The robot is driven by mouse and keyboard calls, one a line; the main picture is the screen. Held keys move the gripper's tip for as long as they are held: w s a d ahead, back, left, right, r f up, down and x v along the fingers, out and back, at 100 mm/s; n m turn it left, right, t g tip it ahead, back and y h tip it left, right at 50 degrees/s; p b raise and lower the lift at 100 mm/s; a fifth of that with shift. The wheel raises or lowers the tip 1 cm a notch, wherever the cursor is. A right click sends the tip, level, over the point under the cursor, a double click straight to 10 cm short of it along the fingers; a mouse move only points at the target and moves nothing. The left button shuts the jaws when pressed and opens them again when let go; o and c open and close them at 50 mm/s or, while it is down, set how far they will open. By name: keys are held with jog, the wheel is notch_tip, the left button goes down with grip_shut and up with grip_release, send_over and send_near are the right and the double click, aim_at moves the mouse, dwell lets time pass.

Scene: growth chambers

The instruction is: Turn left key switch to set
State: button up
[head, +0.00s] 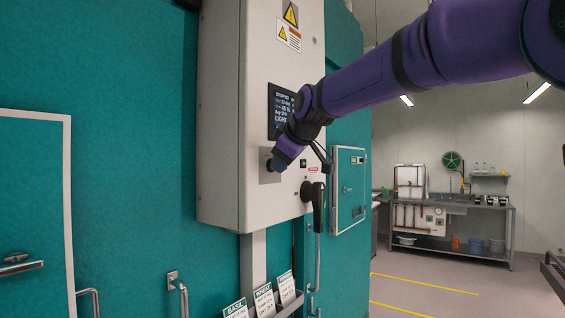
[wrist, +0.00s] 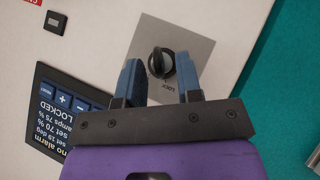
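The key switch (wrist: 162,65) is a dark round knob on a square grey metal plate (wrist: 200,47), with a label reading LOCK beside it in the wrist view. In the head view the same plate (head: 266,179) is on the front of the pale control cabinet, mostly behind my gripper. My gripper (head: 273,165) is at the plate. In the wrist view its two blue fingertips (wrist: 159,70) are open, one on each side of the knob, with gaps visible. I cannot tell whether they reach its depth.
A dark display (wrist: 62,110) reading LOCKED and no alarm is beside the switch; it also shows in the head view (head: 281,108). A black rotary handle (head: 318,195) is just below right on the cabinet (head: 222,120). Label cards (head: 264,301) stand in a rack below. Floor at right is free.

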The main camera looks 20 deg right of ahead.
jog(key=shift+w+a+f, duration=0.1)
jog(key=shift+w+f, duration=0.1)
jog(key=shift+w, duration=0.05)
grip_shut()
jog(key=shift+y, duration=0.3)
jog(key=m+g+y, duration=0.2)
jog(key=g+y, duration=0.1)
jog(key=shift+w+d+m, duration=0.2)
jog(key=shift+d+m, duration=0.1)
jog(key=shift+d, duration=0.05)
jog(key=y, duration=0.1)
jog(key=m+g+y, duration=0.2)
jog(key=y, duration=0.1)
jog(key=shift+w+d, duration=0.2)
jog(key=shift+d, duration=0.05)
jog(key=shift+f+m+g, duration=0.1)
jog(key=shift+m+g, duration=0.2)
